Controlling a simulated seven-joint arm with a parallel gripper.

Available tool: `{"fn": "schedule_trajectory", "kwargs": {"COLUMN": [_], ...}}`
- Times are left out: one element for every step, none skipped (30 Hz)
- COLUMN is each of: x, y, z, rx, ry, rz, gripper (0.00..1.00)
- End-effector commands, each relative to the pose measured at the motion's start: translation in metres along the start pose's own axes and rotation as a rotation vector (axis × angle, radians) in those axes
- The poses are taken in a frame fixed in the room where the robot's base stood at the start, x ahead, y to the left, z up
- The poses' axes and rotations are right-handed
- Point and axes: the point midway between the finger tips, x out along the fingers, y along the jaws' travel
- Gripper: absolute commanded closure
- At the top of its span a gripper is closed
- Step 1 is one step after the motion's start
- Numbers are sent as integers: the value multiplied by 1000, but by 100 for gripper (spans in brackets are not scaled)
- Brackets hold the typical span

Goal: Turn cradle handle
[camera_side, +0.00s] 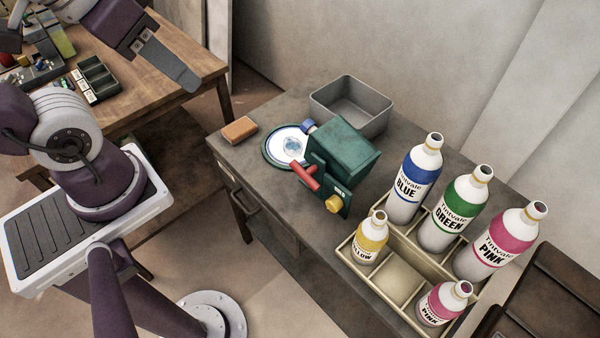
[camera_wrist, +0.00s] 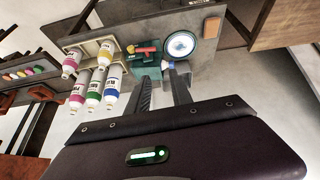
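The cradle is a dark green box (camera_side: 343,150) on the grey workbench, with a red handle (camera_side: 305,176) and a yellow knob (camera_side: 334,204) on its front. In the wrist view the green box (camera_wrist: 147,66), red handle (camera_wrist: 146,49) and yellow knob (camera_wrist: 130,49) show beyond my fingers. My gripper (camera_side: 185,78) is high at the upper left of the side view, well away from the cradle. In the wrist view my gripper (camera_wrist: 160,77) has its two dark fingers apart with nothing between them. I cannot see what the cradle holds inside.
A round plate with a white disc (camera_side: 288,146) lies left of the cradle, beside an orange block (camera_side: 239,130). A grey bin (camera_side: 351,103) stands behind. A beige crate (camera_side: 372,280) with several paint bottles is at the right. A wooden table (camera_side: 165,75) stands at left.

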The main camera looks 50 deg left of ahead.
Motion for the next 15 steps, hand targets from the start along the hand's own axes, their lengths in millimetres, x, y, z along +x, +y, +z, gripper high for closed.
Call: {"fn": "schedule_trajectory", "kwargs": {"x": [10,20,36,51,68,92,111,130,156,175,192,214,228,240,254], "y": [5,10,17,23,28,35,39,42,44,46,46,45,44,43,41], "z": [-8,-16,-27,-35,-43,-51,-55,-58,-59,-58,-55,-51,-47,-43,-39], "rx": [-62,-124,-231,-324,-424,-559,-662,-764,-893,-985,-1071,-1172,-1238,-1298,-1361], "ry": [-27,-47,-78,-102,-127,-160,-183,-203,-225,-237,-245,-249,-250,-247,-241], "rz": [16,28,44,52,55,49,39,22,-6,-31,-59,-97,-124,-149,-178], "gripper": [73,73,73,73,73,73,73,73,73,73,73,73,73,73,73]}}
